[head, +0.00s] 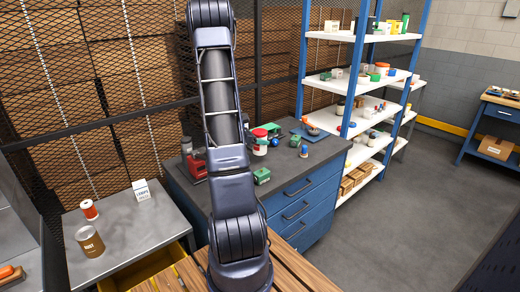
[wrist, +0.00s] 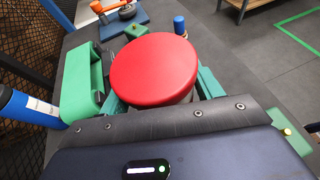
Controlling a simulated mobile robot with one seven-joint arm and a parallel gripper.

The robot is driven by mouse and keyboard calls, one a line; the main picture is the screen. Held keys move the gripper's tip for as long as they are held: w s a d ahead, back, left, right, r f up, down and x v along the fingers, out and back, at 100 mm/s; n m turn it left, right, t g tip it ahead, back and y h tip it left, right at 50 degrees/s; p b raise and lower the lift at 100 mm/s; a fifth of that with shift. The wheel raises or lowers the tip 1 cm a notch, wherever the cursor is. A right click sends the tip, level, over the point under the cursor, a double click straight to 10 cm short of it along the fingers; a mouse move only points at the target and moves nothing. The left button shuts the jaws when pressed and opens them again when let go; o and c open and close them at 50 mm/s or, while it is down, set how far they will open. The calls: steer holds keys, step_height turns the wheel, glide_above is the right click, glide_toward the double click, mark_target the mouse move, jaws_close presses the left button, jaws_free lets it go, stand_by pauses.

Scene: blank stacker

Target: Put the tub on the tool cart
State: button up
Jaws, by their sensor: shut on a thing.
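The tub is a round container with a red lid (wrist: 155,68), which fills the middle of the wrist view. It also shows in the head view as a red-lidded tub (head: 260,134) above the dark worktop, just right of my arm. My gripper (wrist: 160,90) is shut on the tub, with a teal finger on each side. In the head view my arm hides most of the gripper, and I cannot tell whether the tub's base touches the worktop. A grey-topped unit with a yellow drawer (head: 125,222), possibly the tool cart, stands at the left.
The blue drawer cabinet (head: 302,212) carries several small items, including a green block (head: 262,176). A green object (wrist: 82,82) stands close left of the tub. The grey top holds a brown can (head: 90,242), a red-and-white spool (head: 89,209) and a white box (head: 141,190); its middle is clear.

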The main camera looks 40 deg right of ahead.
mark_target(259, 148)
steer(key=shift+f, duration=2.5)
steer(key=o, duration=1.1)
steer(key=shift+f, duration=0.1)
steer(key=shift+a+r, duration=0.1)
steer(key=shift+r, duration=0.1)
steer(key=v, duration=1.2)
steer(key=s+a+r+m+t+y, duration=0.2)
steer(key=s+a+r+m+y, duration=0.2)
steer(key=a, duration=0.6)
steer(key=s+a+r+m+t+y, duration=0.3)
steer(key=s+a+r+m, duration=0.3)
steer(key=s+a+r, duration=0.3)
steer(key=s+a+r+m+t+y, duration=0.3)
steer(key=s+a+r+m+y, duration=0.2)
steer(key=a, duration=0.7)
step_height(259, 148, up, 4)
steer(key=shift+s+f+y, duration=0.2)
steer(key=shift+s+y, duration=0.3)
steer(key=shift+s, duration=0.45)
steer(key=shift+a, duration=0.15)
